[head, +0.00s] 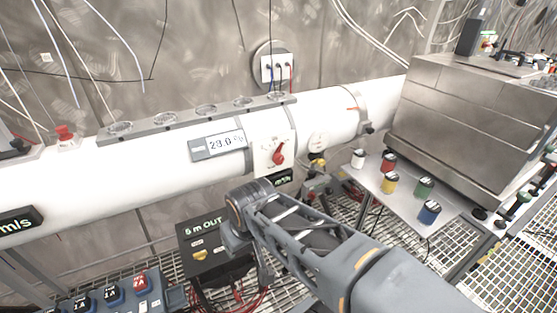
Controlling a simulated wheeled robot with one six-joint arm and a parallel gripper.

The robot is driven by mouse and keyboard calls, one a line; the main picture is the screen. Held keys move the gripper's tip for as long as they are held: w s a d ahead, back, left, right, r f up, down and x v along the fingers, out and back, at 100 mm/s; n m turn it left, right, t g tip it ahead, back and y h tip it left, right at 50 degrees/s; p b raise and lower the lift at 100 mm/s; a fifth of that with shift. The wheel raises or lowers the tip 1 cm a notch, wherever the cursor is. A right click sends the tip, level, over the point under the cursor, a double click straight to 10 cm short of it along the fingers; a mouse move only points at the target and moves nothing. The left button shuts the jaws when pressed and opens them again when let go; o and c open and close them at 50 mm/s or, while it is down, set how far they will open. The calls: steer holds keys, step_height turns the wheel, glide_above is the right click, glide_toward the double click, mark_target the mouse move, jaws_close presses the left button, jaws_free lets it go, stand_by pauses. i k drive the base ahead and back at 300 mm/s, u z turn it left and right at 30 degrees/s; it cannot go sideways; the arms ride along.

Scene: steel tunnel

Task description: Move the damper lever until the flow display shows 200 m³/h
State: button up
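The damper lever (278,154) is a small red handle on a white plate on the front of the white duct, tilted up and to the right. Just below it is a black display with green characters (283,178), which seems to end in m³/h. My arm covers its left part, so no number can be read. My gripper (264,270) points down past the bend of my wrist, below and left of the lever and apart from it. Its fingertips are not clear, so its opening cannot be told.
A display reading about 29.0 °C (218,144) sits left of the lever. A black "5 m OUT" box (203,240) stands below the duct. A shelf (395,207) with several coloured pots and a steel housing (450,120) are at right. Space before the lever looks clear.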

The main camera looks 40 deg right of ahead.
mark_target(277, 159)
steer(key=z, duration=0.05)
steer(key=k, duration=0.25)
steer(key=z, duration=0.75)
steer(key=i, duration=0.3)
steer(key=u, duration=0.05)
